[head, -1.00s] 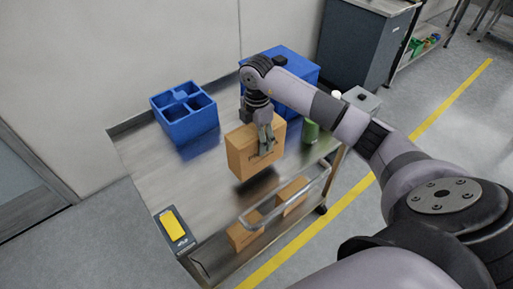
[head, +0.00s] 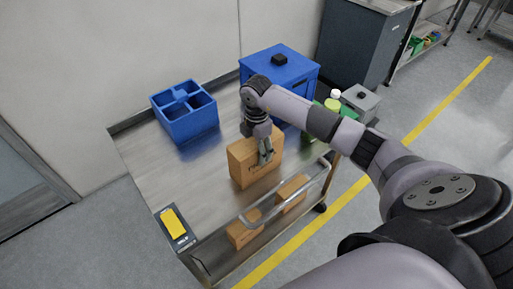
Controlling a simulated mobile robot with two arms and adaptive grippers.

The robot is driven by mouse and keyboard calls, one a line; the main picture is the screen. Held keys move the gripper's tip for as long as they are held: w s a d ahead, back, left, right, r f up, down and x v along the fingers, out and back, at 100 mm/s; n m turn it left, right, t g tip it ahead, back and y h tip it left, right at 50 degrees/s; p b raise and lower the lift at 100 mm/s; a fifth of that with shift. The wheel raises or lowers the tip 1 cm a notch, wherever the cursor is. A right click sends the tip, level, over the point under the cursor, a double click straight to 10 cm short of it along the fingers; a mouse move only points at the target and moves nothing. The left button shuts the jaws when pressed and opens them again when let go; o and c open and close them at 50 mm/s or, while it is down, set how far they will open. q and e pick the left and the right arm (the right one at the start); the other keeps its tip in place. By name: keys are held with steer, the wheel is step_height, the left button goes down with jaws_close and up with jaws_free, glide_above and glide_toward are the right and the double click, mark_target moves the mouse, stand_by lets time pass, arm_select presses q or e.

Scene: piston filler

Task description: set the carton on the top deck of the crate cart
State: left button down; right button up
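The crate cart (head: 150,175) is a metal cart with a flat top deck and a lower shelf. The carton (head: 242,172), a brown box with dark print, stands upright at the right part of the top deck, near the push handle. Its base appears to touch the deck, with no clear gap below it. My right gripper (head: 266,158) reaches down from above, its fingers at the carton's upper right part, and looks shut on it. The fingers hide part of the print and the top edge. My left gripper is not in view.
A blue divided crate (head: 185,112) stands on the deck's far left. A yellow-screened device (head: 173,223) sits at the near left corner. Smaller cartons (head: 291,193) lie below. The deck's left middle is free.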

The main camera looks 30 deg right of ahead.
steer(key=o, duration=0.4)
steer(key=shift+r, duration=0.45)
step_height(320, 180, up, 11)
steer(key=shift+r+b, duration=0.2)
steer(key=shift+b, duration=0.7)
